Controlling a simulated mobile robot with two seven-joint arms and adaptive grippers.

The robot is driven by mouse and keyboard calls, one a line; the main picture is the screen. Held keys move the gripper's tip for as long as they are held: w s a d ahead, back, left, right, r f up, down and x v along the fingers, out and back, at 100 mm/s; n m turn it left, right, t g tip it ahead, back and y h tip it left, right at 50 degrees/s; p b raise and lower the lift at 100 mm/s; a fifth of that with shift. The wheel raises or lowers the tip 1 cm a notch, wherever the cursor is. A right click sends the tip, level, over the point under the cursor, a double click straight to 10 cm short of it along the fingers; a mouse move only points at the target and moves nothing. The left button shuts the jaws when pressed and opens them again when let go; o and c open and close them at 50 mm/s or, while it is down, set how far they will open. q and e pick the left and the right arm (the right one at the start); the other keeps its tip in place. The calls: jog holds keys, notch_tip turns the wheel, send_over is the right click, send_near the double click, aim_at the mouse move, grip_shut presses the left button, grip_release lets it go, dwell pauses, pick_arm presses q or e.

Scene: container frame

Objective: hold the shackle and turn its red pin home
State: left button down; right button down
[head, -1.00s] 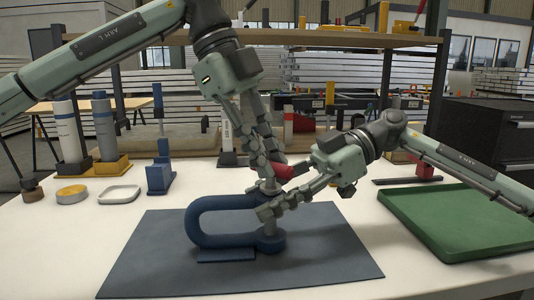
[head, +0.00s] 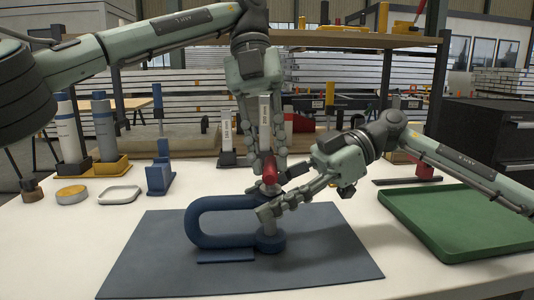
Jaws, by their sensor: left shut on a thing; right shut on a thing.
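The blue shackle (head: 203,222) lies on the dark mat with its bow to the left and its two eyes, one above the other, at the right. The red pin head (head: 270,168) stands above the upper eye, and its grey shank (head: 268,226) shows between the eyes. My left gripper (head: 269,176) comes down from above and is shut on the red pin head. My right gripper (head: 268,210) reaches in from the right and is shut at the shackle's eye end, its fingers hiding part of it. Exactly where its fingertips touch is hard to see.
The dark mat (head: 150,262) lies on a white table. A green tray (head: 440,235) is at the right. A blue stand (head: 160,178), a white dish (head: 119,194) and a yellow-topped round tin (head: 72,192) stand at the left. The mat's front is clear.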

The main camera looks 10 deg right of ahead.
pick_arm(q)
jog(key=m+y, duration=0.1)
jog(key=m, duration=0.3)
jog(key=shift+d+r+y, duration=0.15)
jog(key=shift+y, duration=0.25)
jog(key=shift+m+y, duration=0.4)
jog(key=shift+m, duration=0.7)
jog(key=c, duration=1.6)
grip_release()
jog(key=shift+s, duration=0.1)
jog(key=shift+o, duration=0.9)
jog(key=shift+f, duration=0.2)
